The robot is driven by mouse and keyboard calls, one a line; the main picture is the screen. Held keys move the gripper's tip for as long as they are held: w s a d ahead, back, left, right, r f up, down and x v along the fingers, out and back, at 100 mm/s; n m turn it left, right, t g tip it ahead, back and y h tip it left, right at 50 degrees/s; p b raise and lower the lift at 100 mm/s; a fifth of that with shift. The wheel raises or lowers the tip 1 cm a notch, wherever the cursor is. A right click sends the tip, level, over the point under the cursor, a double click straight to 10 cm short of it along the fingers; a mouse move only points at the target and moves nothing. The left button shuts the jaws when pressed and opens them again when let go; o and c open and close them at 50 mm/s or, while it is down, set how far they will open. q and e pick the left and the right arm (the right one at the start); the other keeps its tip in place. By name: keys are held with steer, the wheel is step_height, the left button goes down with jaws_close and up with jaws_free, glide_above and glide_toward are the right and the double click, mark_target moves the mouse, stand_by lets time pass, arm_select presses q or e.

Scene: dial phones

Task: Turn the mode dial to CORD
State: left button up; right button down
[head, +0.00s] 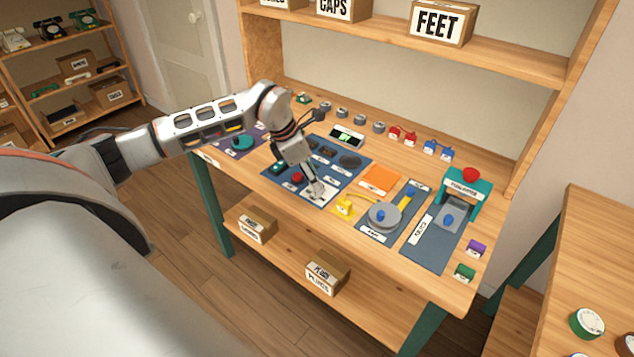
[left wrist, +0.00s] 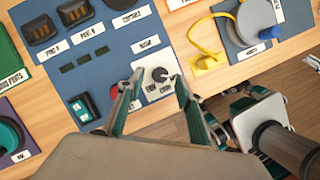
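The mode dial (left wrist: 160,74) is a small dark round knob on a white plate (left wrist: 152,86) with small printed labels. The plate sits at the front edge of the blue panel (left wrist: 95,50); in the head view the white plate (head: 320,192) is partly covered by my gripper. My left gripper (left wrist: 158,80) is open, with one finger on each side of the knob in the left wrist view. I cannot tell whether the fingers touch it. In the head view my left gripper (head: 314,187) points down at the plate.
A red button (head: 297,177) and a teal switch (left wrist: 82,106) lie left of the plate. A yellow piece with a cord (head: 345,207) is just right of it. A grey turntable (head: 384,216) stands farther right. Grey and teal machinery fills the wrist view's lower right.

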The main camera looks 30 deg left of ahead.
arm_select(q)
steer(key=shift+x, duration=1.15)
jaws_close()
steer(key=shift+r+m, duration=0.1)
steer(key=shift+m, duration=0.2)
steer(key=m, duration=0.2)
steer(key=m+g+h, duration=0.1)
steer(key=m, duration=0.1)
steer(key=shift+w+m+p, duration=0.2)
steer(key=shift+m+p, duration=0.1)
steer(key=m+g, duration=0.1)
steer(key=m, duration=0.1)
steer(key=m+g, duration=0.1)
steer(key=m, duration=0.2)
steer(key=shift+w+m+g+h, duration=0.1)
steer(key=shift+m+g+h, duration=0.2)
steer(key=shift+h, duration=0.1)
steer(key=shift+a, duration=0.1)
